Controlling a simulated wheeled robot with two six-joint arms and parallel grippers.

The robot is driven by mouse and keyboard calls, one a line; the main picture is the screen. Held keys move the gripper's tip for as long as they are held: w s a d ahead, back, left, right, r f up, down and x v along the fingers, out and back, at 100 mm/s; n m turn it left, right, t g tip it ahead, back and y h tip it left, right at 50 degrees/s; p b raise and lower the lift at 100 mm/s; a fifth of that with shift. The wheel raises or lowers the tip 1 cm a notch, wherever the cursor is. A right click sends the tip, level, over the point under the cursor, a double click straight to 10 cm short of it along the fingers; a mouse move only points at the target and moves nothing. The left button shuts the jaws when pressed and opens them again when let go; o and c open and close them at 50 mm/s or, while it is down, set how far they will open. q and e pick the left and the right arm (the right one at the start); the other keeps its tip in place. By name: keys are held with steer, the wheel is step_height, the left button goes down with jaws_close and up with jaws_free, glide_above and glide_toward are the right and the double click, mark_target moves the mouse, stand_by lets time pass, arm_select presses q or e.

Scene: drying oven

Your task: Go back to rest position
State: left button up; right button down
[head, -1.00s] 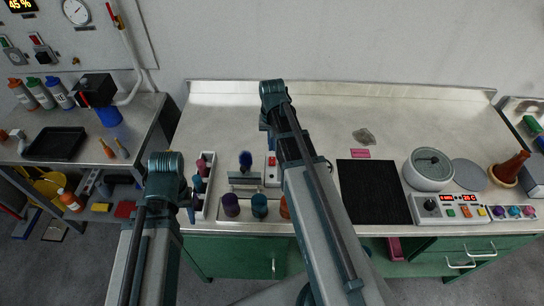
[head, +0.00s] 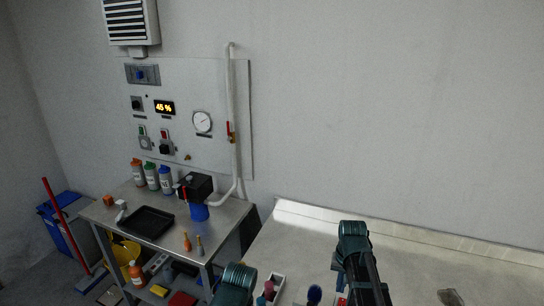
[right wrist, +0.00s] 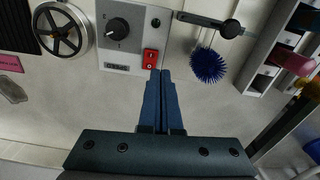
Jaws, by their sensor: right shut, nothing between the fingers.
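My right gripper (right wrist: 168,76) is in the right wrist view, its two blue fingers pressed together with nothing between them. It is above the bench, with its tips near a red switch (right wrist: 150,59) on a grey control box (right wrist: 118,58). In the head view my right arm's dark wrist stands at the lower right, its fingers mostly hidden. My left arm shows only as a dark wrist part at the bottom edge of the head view; its jaws cannot be made out.
A blue spiky brush (right wrist: 208,66) and a metal handwheel (right wrist: 61,30) are close to the right gripper. A side table (head: 222,222) with a black tray (head: 147,222), bottles and a blue cup (head: 199,212) stands left. A white pipe (head: 232,90) runs up the wall.

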steer(key=s+a+n, duration=0.4)
steer(key=s+a, duration=0.2)
steer(key=a, duration=0.3)
steer(key=s+a+n+h, duration=0.1)
steer(key=s+a+n, duration=0.2)
steer(key=s+a, duration=0.4)
steer(key=a, duration=0.3)
steer(key=shift+a+n, duration=0.2)
steer(key=shift+n, duration=0.2)
steer(key=shift+s+r, duration=0.1)
